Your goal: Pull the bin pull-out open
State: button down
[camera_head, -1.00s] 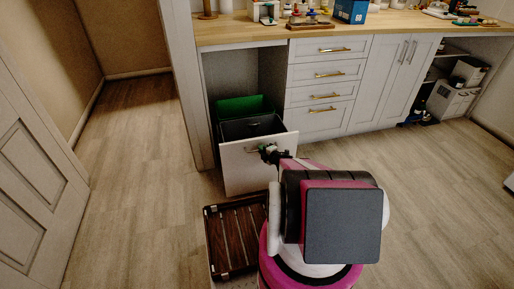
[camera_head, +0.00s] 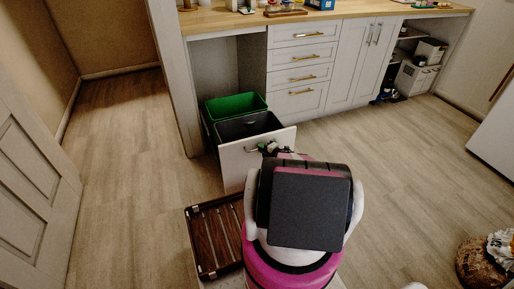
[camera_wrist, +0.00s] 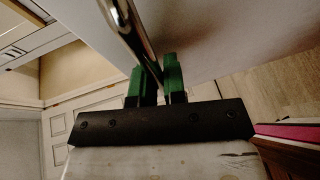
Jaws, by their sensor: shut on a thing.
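The bin pull-out has a white front panel (camera_head: 238,164) and stands out from the cabinet opening. Behind the panel are a green bin (camera_head: 236,106) and a dark grey bin (camera_head: 248,126). My gripper (camera_head: 268,148) is at the upper part of the panel, at its handle. In the wrist view the handle (camera_wrist: 133,28) is a shiny metal bar that runs down between the green fingertips of my gripper (camera_wrist: 158,80). The fingers are shut on the bar. The handle is mostly hidden by my gripper in the head view.
A brown slatted crate (camera_head: 214,238) lies on the floor in front of the pull-out, left of my base. Drawers (camera_head: 302,70) with brass handles stand to the right. A white door (camera_head: 35,190) is at left. The floor at right is mostly clear.

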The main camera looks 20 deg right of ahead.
jog(key=shift+s+d, duration=0.1)
jog(key=shift+s, duration=0.75)
jog(key=c, duration=1.2)
grip_release()
